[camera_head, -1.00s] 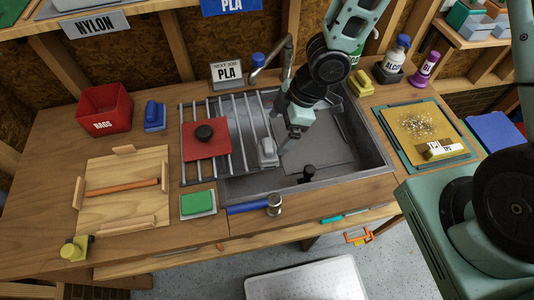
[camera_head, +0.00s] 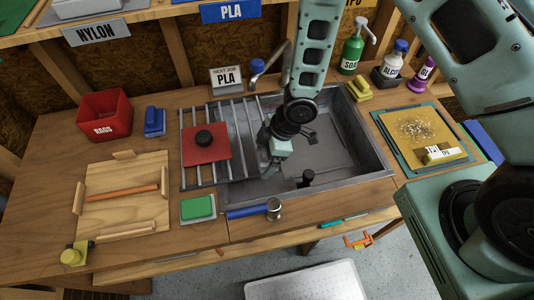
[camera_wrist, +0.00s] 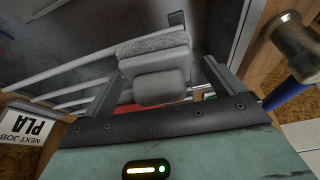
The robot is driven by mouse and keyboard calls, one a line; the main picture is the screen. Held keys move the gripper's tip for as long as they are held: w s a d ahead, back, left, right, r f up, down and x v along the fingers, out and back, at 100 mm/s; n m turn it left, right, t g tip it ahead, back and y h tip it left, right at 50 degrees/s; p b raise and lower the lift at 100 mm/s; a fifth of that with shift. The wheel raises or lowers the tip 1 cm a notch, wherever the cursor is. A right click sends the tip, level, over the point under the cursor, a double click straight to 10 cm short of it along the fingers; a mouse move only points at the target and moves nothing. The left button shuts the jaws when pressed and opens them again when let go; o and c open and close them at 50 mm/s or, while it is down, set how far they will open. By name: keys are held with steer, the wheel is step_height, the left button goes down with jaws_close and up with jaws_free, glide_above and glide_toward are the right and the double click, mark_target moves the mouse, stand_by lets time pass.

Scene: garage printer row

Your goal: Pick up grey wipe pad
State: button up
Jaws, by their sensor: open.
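The grey wipe pad (camera_wrist: 154,47) shows in the wrist view as a light block with a rounded grip and a rough grey face. It lies between the two spread fingers of my gripper (camera_wrist: 163,84), with gaps visible on both sides. In the head view my gripper (camera_head: 268,168) is low at the right end of the metal rack (camera_head: 237,112), over the left part of the sink. My gripper and wrist hide most or all of the pad there. My gripper is open; no finger is clearly touching the pad.
The sink basin (camera_head: 340,150) is open to the right, with a dark upright knob (camera_head: 307,177) near its front. A red plate (camera_head: 206,148) with a black knob lies on the rack. A faucet (camera_head: 268,68) stands behind. A green pad (camera_head: 198,207) and blue-handled tool (camera_head: 248,211) lie in front.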

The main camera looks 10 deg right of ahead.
mark_target(264, 149)
steer(key=c, duration=1)
steer(key=shift+c, duration=0.2)
step_height(264, 149, up, 10)
steer(key=shift+o, duration=0.3)
